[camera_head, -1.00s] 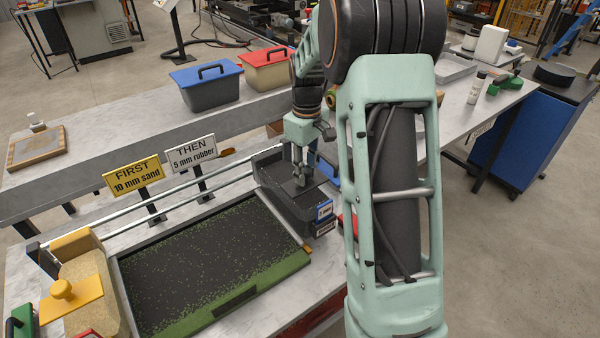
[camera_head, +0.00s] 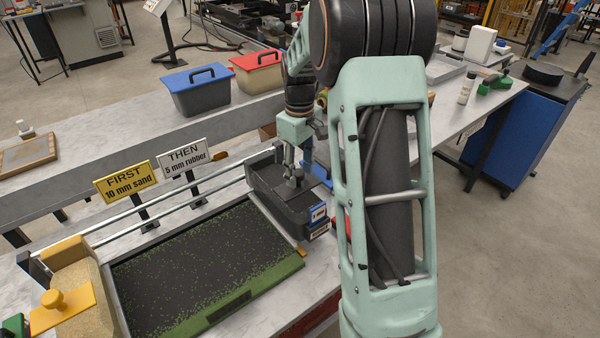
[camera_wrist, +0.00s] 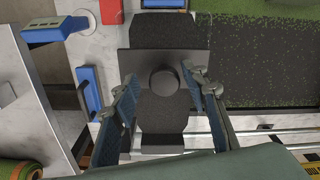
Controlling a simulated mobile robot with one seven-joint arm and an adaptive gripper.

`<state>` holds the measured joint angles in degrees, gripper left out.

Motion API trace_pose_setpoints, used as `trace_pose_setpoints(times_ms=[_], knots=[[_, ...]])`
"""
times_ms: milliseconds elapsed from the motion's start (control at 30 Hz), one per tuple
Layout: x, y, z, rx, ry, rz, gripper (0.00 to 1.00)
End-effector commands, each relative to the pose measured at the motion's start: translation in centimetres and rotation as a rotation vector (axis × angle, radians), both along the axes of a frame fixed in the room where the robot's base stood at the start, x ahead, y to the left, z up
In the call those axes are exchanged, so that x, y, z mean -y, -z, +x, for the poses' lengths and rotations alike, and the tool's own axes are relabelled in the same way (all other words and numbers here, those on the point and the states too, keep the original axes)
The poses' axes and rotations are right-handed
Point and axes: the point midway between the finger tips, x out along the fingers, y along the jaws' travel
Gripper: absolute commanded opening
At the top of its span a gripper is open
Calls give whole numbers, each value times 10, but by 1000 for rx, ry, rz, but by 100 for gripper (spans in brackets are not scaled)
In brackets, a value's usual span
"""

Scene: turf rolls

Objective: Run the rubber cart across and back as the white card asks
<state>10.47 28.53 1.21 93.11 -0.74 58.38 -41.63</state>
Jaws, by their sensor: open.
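The dark rubber cart (camera_head: 290,206) stands on the rails at the right end of the turf tray (camera_head: 250,284). Its round black knob (camera_wrist: 165,82) shows in the wrist view on a dark plate. My gripper (camera_head: 293,176) is open over the cart, with a finger on each side of the knob and gaps between them. The white card (camera_head: 184,157) reads "THEN 5 mm rubber". The yellow card (camera_head: 126,182) reads "FIRST 10 mm sand". The sand cart (camera_head: 80,279), with a yellow knob, stands at the tray's left end. The turf shows dark infill with green flecks and green edges.
Two rails (camera_head: 170,201) run behind the tray. A blue-lidded tub (camera_head: 202,92) and a red-lidded tub (camera_head: 258,72) stand on the back bench. A blue handle (camera_wrist: 90,90) lies beside the cart in the wrist view. The rail stretch between the carts looks clear.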

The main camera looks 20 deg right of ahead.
Motion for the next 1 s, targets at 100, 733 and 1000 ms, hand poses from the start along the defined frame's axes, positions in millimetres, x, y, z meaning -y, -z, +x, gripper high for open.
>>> trace_pose_setpoints(times_ms=[100, 733, 1000], knots=[[0, -23, 2, 8, 1, -1, 41], [1, -112, 1, 4, 1, -2, 41], [1, -112, 0, 4, 1, -2, 41]])
